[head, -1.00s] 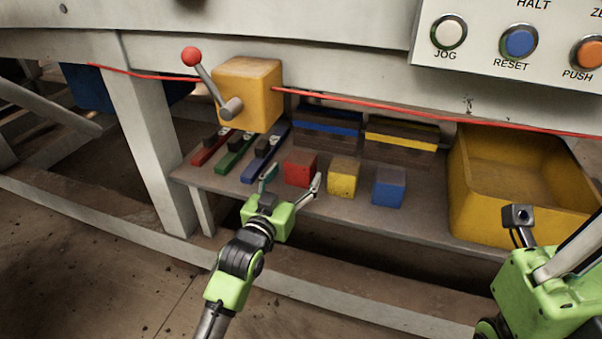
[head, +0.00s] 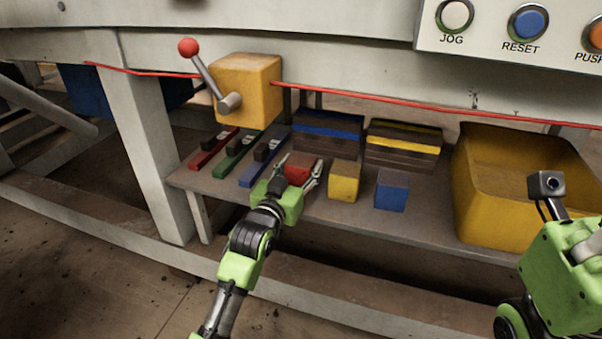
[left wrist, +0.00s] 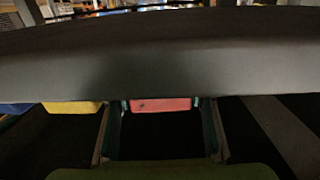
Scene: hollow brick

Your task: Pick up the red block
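The red block (head: 298,172) sits on the grey shelf, left of the yellow block (head: 344,181) and the blue block (head: 392,189). My left gripper (head: 301,164) is open, with one finger on each side of the red block; its green body hides the block's lower front. In the left wrist view, the red block (left wrist: 160,104) lies between the two fingers, with narrow gaps at its sides. Whether the fingers touch it is hard to tell. My right gripper's green body (head: 562,270) is at the right edge; its fingers cannot be made out.
A yellow bin (head: 488,215) stands right of the blocks on the shelf (head: 330,212). Red, green and blue sliders and a yellow lever box (head: 247,88) are on the left. Blue and yellow striped blocks stand behind. A red cable and beam run above.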

